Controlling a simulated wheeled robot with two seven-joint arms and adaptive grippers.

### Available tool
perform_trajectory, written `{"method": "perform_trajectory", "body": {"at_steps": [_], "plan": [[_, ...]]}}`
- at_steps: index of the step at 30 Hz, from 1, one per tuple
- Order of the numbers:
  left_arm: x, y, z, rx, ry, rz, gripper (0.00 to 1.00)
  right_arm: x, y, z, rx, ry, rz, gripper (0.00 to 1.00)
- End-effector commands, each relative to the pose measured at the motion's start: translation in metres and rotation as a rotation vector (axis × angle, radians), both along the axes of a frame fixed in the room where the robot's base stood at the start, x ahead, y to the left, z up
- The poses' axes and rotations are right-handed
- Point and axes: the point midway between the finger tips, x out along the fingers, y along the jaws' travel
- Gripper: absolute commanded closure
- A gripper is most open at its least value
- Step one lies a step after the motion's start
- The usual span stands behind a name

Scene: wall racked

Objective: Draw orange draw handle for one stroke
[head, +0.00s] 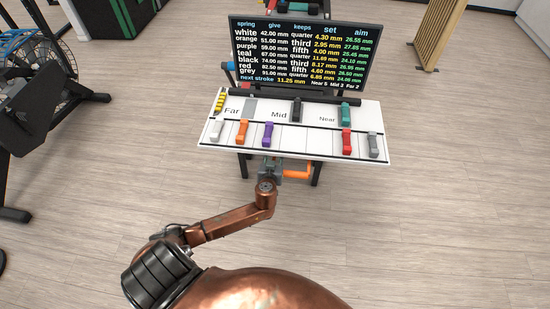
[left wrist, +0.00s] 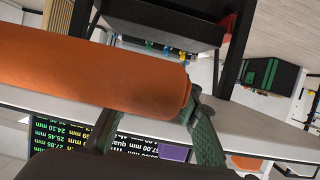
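An orange cylindrical handle (head: 297,172) sticks out to the right below the front edge of the white rack board (head: 286,139). My left gripper (head: 270,173), greenish grey, is at the left end of this handle. In the left wrist view the orange handle (left wrist: 90,75) fills the left side close up. Green-padded fingers of my left gripper (left wrist: 155,130) stand apart by its end. The handle hides part of them, so I cannot tell whether they close on it. A smaller orange block (head: 242,131) sits on the board. My right gripper is not in view.
A black display (head: 300,52) with a table of figures stands behind the board. White, purple, red, grey, black and teal blocks stand on the board. Dark legs (head: 317,174) support it. A black exercise machine (head: 40,100) is at the left.

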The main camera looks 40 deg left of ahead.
Motion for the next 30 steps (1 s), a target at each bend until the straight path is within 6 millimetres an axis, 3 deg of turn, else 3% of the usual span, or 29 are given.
{"method": "perform_trajectory", "body": {"at_steps": [7,20,27,28,30], "plan": [[0.0008,-0.0005,-0.0003,0.0,0.0,-0.001,0.71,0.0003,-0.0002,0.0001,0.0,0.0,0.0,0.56],[0.0008,-0.0009,-0.0002,-0.001,0.0,-0.002,1.0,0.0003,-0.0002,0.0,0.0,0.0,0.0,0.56],[0.0009,-0.0011,-0.0002,-0.001,0.0,-0.002,1.0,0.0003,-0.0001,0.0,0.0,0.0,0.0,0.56],[0.0009,-0.0011,-0.0002,-0.001,0.0,-0.002,0.91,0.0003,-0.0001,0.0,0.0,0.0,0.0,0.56],[0.0009,-0.0012,-0.0002,-0.001,0.0,-0.002,0.96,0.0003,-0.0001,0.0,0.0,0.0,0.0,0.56]]}}
